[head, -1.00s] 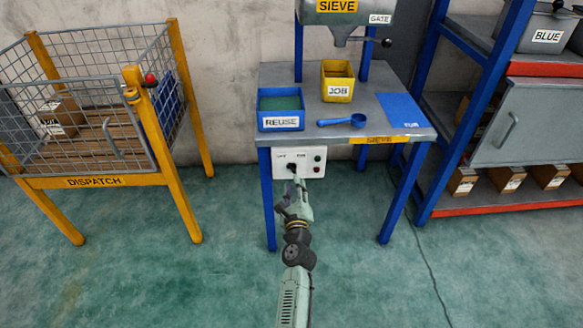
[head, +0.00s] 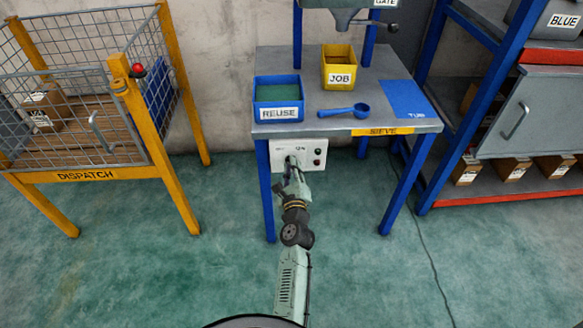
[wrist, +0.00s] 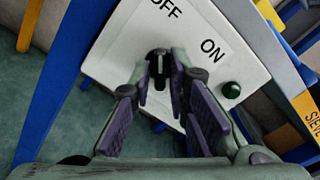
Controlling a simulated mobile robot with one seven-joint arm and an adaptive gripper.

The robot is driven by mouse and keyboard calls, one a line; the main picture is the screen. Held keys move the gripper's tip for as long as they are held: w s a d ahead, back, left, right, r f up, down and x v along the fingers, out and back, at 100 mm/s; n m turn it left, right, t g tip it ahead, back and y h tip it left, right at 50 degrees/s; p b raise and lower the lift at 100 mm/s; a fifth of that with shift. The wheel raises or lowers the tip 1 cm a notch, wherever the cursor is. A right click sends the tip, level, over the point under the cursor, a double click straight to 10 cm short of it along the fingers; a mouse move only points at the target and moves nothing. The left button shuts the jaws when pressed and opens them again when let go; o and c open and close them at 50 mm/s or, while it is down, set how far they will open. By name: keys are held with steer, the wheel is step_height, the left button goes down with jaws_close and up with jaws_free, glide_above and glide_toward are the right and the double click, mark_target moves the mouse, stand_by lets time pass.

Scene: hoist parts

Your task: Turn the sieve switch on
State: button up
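The sieve switch panel (head: 312,148) is a white box under the front edge of the sieve table, with a red and a green lamp. In the wrist view the panel (wrist: 125,50) carries the words OFF and ON and a black switch knob (wrist: 158,62), seen close to OFF. My gripper (wrist: 161,80) is at the panel, with one finger on each side of the knob. Small gaps seem to show between fingertips and knob, so it looks open around it. In the head view my gripper (head: 290,170) hides the knob.
A yellow DISPATCH cage (head: 88,176) stands left, a shelf rack (head: 500,200) right. The floor in front is clear.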

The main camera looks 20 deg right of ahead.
jaws_close()
steer(key=shift+n, duration=0.4)
steer(key=shift+r+n+b, duration=0.1)
steer(key=shift+n+b, duration=3.15)
steer(key=shift+n, duration=4.25)
steer(key=shift+r, duration=0.1)
steer(key=shift+o, duration=1.9)
jaws_free()
